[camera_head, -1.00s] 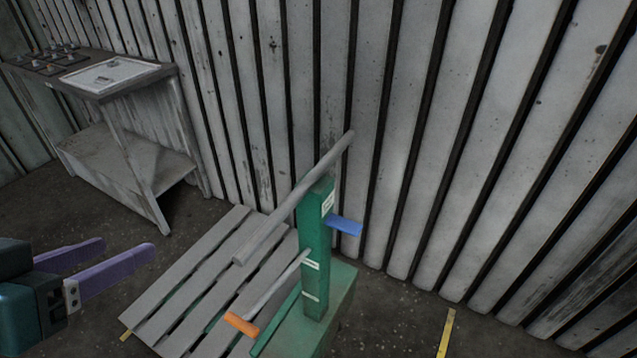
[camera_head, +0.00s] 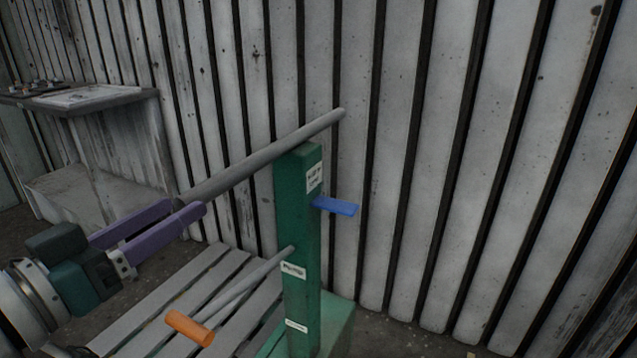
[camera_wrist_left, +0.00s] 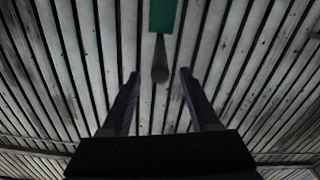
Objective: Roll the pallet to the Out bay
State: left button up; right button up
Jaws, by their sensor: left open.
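A green pallet truck post (camera_head: 299,250) stands upright in the middle of the head view. A grey handlebar (camera_head: 262,158) crosses its top. A blue lever (camera_head: 335,206) sticks out on its right, and a grey rod with an orange grip (camera_head: 189,328) slopes down on its left. The slatted wooden pallet (camera_head: 140,310) lies behind and left of the post. My left gripper (camera_head: 190,208) is open, its purple fingers at the handlebar's left end. In the left wrist view the bar's end (camera_wrist_left: 160,72) shows between the spread fingers, with the green post above. My right gripper is out of view.
A metal workbench (camera_head: 85,103) with a board on top and a lower shelf stands against the wall at the left. The corrugated wall (camera_head: 420,130) runs close behind the truck. Some bare dark floor shows at the lower right.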

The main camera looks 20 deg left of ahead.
aim_at(212, 188)
pick_arm(q)
jog(key=w, duration=0.5)
jog(key=w+b, duration=0.1)
jog(key=w, duration=0.1)
jog(key=shift+w+d, duration=0.2)
jog(key=shift+d, duration=0.1)
jog(key=shift+c, duration=0.4)
grip_shut()
dwell(0.6)
